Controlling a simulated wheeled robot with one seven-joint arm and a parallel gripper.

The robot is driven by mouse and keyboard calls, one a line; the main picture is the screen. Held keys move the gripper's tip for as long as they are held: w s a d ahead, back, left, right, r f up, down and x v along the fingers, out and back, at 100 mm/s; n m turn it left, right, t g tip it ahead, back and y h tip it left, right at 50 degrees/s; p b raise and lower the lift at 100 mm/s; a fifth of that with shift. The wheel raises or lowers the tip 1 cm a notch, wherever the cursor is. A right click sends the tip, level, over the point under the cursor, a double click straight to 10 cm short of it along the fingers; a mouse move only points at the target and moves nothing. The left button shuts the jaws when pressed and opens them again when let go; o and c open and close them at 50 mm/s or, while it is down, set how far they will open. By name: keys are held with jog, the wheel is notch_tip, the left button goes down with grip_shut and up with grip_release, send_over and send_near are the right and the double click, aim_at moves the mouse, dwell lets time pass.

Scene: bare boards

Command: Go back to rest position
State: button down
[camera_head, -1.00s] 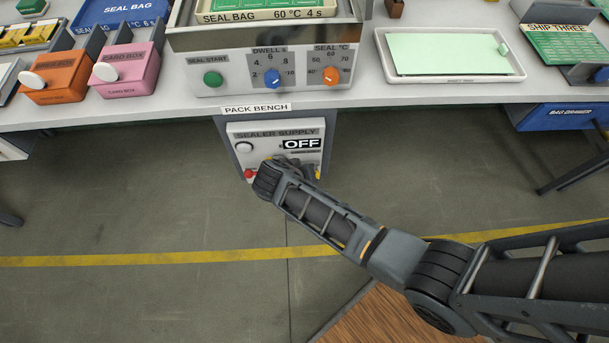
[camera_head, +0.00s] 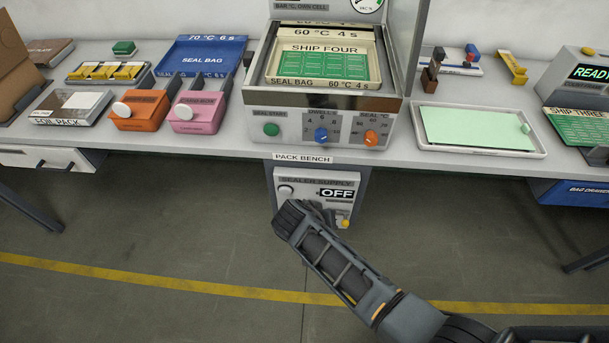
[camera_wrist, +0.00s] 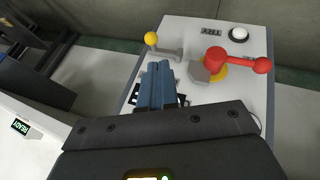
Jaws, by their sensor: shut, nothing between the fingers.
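My gripper shows in the wrist view (camera_wrist: 158,82), its two blue fingers together with nothing between them. It points at the sealer supply box, a pale panel (camera_wrist: 200,130) seen there upside down. A red lever (camera_wrist: 216,60) on a yellow base and a yellow-knobbed lever (camera_wrist: 152,40) stand beside and beyond the fingers; contact cannot be judged. A white button (camera_wrist: 239,34) is at the panel's far corner. In the head view, the sealer supply box (camera_head: 300,192) under the bench reads OFF. My arm hides its lower part and most of my gripper.
The pack bench (camera_head: 240,146) spans the view above my arm. It carries the bag sealer (camera_head: 290,100), orange box (camera_head: 140,112), pink box (camera_head: 198,115) and a pale green tray (camera_head: 470,128). A blue bag drawer (camera_head: 570,193) hangs at the right. The floor in front is clear.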

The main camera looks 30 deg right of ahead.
jog(key=s+f+n+t+y, duration=0.2)
jog(key=s+n+t+y, duration=0.1)
jog(key=s, duration=0.8)
jog(key=s+a+r+n+t+y, duration=0.25)
jog(key=s+r, duration=0.35)
jog(key=s, duration=0.4)
jog(key=s+a+r+t, duration=0.1)
jog(key=s+r+t, duration=0.3)
jog(key=r, duration=1)
jog(key=s+a+r+t+y, duration=0.1)
jog(key=s+r+t, duration=0.3)
jog(key=r, duration=1.1)
jog(key=v, duration=0.3)
jog(key=shift+s+a, duration=0.2)
jog(key=shift+a, duration=0.15)
jog(key=shift+f+n, duration=0.2)
jog(key=shift+n, duration=0.05)
